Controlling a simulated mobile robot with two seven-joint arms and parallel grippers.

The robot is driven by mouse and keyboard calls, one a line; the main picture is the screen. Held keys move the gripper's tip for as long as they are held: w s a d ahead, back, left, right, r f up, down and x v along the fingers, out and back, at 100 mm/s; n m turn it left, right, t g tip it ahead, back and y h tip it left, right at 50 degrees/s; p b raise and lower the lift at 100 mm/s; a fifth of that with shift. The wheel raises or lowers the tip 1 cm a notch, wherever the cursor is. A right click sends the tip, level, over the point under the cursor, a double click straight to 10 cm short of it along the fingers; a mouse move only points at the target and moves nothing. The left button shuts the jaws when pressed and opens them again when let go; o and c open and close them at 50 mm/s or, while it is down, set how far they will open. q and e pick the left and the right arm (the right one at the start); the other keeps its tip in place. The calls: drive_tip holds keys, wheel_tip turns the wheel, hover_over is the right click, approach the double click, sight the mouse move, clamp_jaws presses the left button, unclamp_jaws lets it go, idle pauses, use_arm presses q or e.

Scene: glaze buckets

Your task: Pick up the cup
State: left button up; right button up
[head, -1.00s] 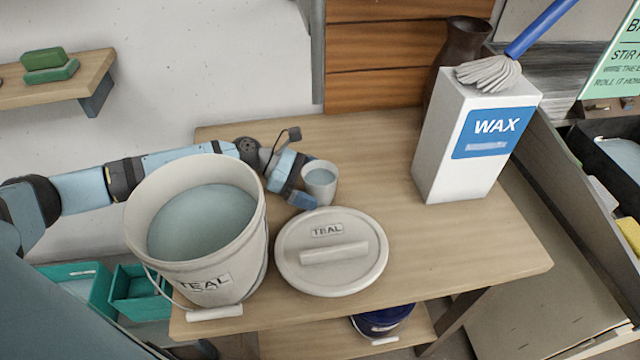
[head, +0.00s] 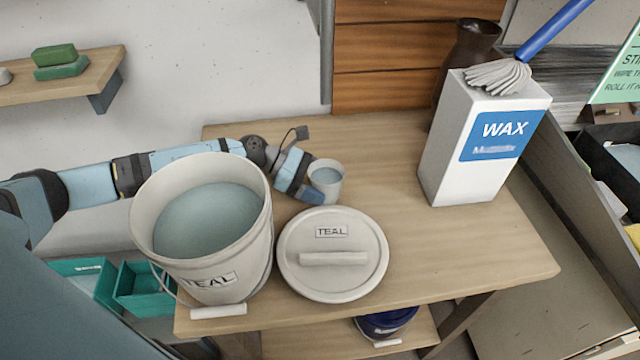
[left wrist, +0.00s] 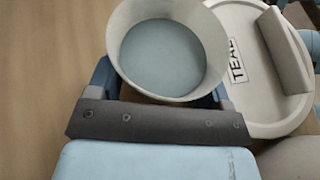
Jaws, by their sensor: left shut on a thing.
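The cup (head: 327,182) is small and off-white with grey-blue glaze inside. It is upright on or just above the wooden table, behind the teal lid; I cannot tell whether it touches the table. My left gripper (head: 316,190) reaches it from the left, behind the big bucket, and is shut on it. In the left wrist view the cup (left wrist: 168,50) sits between the blue fingers (left wrist: 160,92), with the glaze level inside. The cup hides most of the fingers there. My right gripper is not in view.
A large TEAL bucket (head: 250,255) of glaze stands at the table's front left, close to my left arm. The TEAL lid (head: 333,280) lies beside it. The table (head: 440,250) is clear between lid and box.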

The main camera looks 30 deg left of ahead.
use_arm(q)
drive_tip(key=shift+r, duration=1.4)
drive_tip(key=shift+a, duration=0.25)
drive_tip(key=s+a+b, duration=0.1)
drive_tip(key=a, duration=0.3)
drive_tip(key=s+a+b, duration=0.1)
drive_tip(key=a, duration=0.3)
drive_tip(key=s+a+b, duration=0.1)
drive_tip(key=a, duration=0.4)
drive_tip(key=shift+s, duration=0.25)
drive_tip(key=shift+s+a+r, duration=0.1)
drive_tip(key=shift+s+a, duration=0.15)
drive_tip(key=shift+a, duration=0.7)
drive_tip(key=shift+s+a, duration=0.2)
drive_tip(key=shift+a, duration=0.75)
drive_tip(key=shift+r, duration=0.1)
